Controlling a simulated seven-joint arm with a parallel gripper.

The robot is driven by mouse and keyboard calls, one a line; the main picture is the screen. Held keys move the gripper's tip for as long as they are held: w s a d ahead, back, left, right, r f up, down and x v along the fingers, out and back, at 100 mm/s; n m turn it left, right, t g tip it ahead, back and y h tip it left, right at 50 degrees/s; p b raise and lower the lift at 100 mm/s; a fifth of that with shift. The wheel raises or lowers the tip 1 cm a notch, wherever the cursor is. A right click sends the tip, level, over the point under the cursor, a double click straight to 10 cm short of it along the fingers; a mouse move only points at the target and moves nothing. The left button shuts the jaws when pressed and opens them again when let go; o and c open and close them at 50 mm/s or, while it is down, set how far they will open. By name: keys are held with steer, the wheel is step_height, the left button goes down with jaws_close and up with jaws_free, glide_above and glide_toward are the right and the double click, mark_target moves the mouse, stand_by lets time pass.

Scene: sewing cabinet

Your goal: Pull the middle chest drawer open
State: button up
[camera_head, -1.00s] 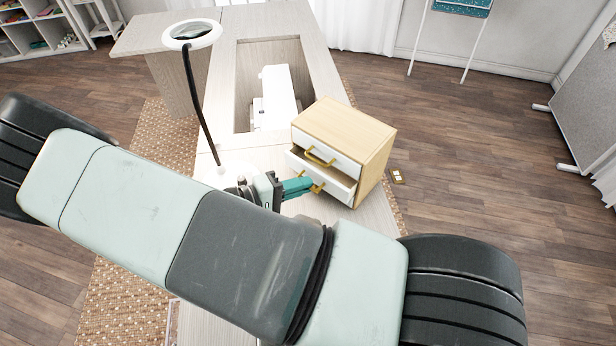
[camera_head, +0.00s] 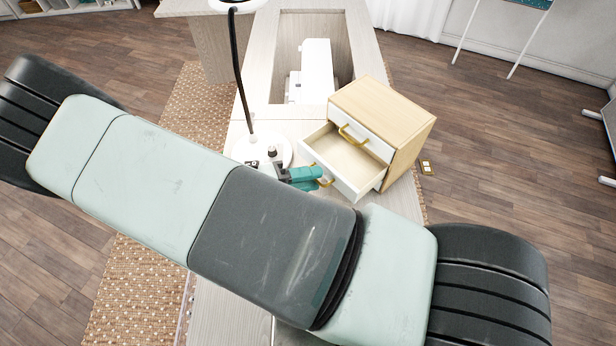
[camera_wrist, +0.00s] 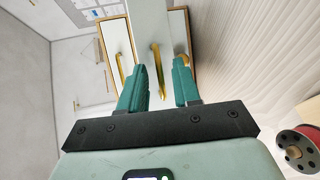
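The small wooden chest (camera_head: 385,108) has white drawer fronts and gold handles. Its middle drawer (camera_head: 352,160) is well out, with its bare inside showing; the top drawer (camera_head: 358,133) is shut. My gripper (camera_head: 318,178) is at the middle drawer's front, by its gold handle (camera_head: 326,183). In the wrist view the teal fingers of my gripper (camera_wrist: 159,75) stand apart, with the middle handle (camera_wrist: 157,68) between them and gaps showing on both sides. The top handle (camera_wrist: 124,62) lies left of the fingers. The lowest drawer is mostly hidden in the head view.
A lamp (camera_head: 242,80) with a round white base stands left of the chest. A white sewing machine (camera_head: 316,68) sits in the cabinet recess behind. A red spool (camera_wrist: 304,144) shows at the wrist view's lower right. A small item (camera_head: 427,167) lies right of the chest.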

steer(key=v, duration=1.1)
steer(key=shift+d, duration=0.1)
steer(key=w+d+r+m+g+y, duration=0.1)
steer(key=d+r+m+g+y, duration=0.3)
steer(key=r, duration=0.7)
steer(key=w+d+r+n+g+y, duration=0.1)
steer(key=w+d+r+g+y, duration=0.1)
steer(key=d+r+y, duration=0.75)
steer(key=s+d+r+t, duration=0.3)
steer(key=s+r, duration=0.2)
steer(key=r, duration=0.2)
steer(key=s+d+r+m+t+y, duration=0.1)
steer(key=s+d+r+t, duration=0.2)
steer(key=r, duration=0.5)
steer(key=shift+s+d, duration=0.8)
steer(key=shift+s, duration=0.4)
